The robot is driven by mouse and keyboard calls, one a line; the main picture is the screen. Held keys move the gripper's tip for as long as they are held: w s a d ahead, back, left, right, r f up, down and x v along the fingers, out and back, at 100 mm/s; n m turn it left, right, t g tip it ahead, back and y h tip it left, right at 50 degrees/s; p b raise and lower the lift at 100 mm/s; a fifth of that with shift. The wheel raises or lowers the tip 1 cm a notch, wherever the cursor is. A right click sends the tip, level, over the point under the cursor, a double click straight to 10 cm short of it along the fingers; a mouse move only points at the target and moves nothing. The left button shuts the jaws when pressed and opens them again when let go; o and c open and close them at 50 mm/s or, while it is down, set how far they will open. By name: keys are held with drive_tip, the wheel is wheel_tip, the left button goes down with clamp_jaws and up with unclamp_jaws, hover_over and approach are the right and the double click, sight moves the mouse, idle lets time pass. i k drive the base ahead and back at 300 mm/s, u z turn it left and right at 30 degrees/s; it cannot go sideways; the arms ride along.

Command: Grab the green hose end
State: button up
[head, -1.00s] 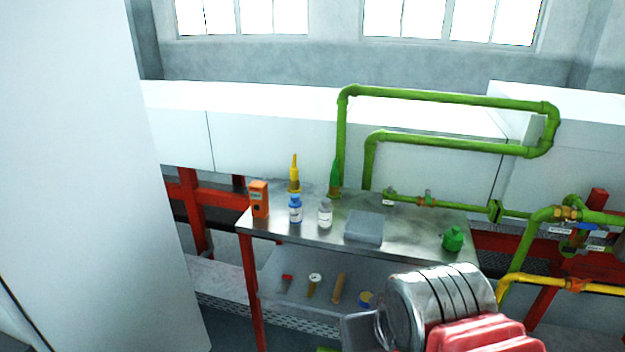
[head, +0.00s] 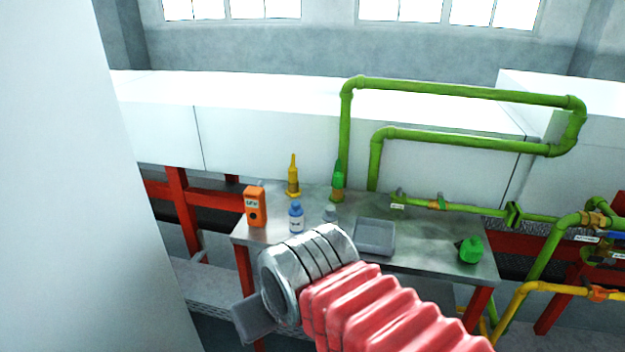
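A green tapered nozzle (head: 338,182), which looks like the green hose end, stands upright near the back edge of the steel table (head: 420,262). A similar yellow nozzle (head: 293,178) stands to its left. My gripper (head: 252,318) shows only as a grey piece past the ringed metal end of my arm, low in the picture in front of the table. It is apart from the green nozzle. Its fingers are mostly hidden, so I cannot tell whether they are open or shut.
On the table are an orange meter (head: 255,207), a blue-capped bottle (head: 296,218), a grey-capped bottle (head: 330,214) partly hidden by my arm, a grey tray (head: 375,237) and a green rounded container (head: 470,250). Green pipes (head: 460,92) rise behind the table.

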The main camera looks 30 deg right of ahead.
sight(337, 189)
drive_tip(key=z, duration=0.05)
drive_tip(key=i, duration=1.1)
drive_tip(key=z, duration=0.4)
